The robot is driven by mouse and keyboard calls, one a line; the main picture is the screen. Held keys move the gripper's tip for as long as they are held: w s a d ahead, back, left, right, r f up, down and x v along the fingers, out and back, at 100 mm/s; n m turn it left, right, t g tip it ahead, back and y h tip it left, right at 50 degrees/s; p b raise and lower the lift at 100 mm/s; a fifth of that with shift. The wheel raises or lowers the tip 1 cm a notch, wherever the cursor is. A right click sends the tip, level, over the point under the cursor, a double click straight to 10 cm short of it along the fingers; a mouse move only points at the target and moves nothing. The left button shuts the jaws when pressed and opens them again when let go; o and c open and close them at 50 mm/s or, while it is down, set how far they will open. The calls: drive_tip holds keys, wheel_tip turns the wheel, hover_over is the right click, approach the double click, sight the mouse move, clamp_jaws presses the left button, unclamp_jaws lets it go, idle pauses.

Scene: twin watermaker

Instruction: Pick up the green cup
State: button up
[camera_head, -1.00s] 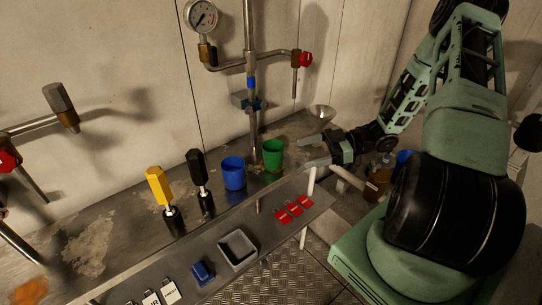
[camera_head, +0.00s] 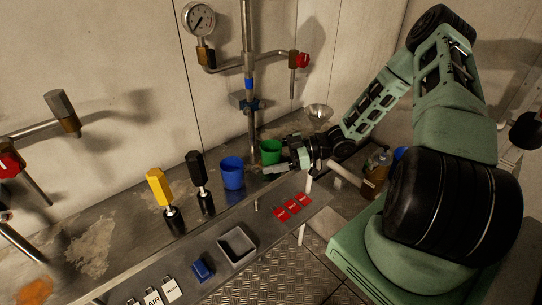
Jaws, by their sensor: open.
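The green cup (camera_head: 270,151) stands upright on the metal counter, at the foot of the vertical pipe and right of the blue cup (camera_head: 232,173). My gripper (camera_head: 271,170) comes in from the right, low in front of the green cup. Its fingers are open and partly overlap the cup's lower right side in this view. I cannot tell whether a finger touches the cup. The cup's lower part is partly hidden by the fingers.
A yellow-handled lever (camera_head: 160,187) and a black-handled lever (camera_head: 197,170) stand left of the cups. A metal funnel (camera_head: 318,113) is behind my gripper. A grey tray (camera_head: 237,246) and red tags (camera_head: 292,208) lie on the lower front shelf.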

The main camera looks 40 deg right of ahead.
drive_tip(key=c, duration=1.1)
drive_tip(key=shift+r, duration=0.15)
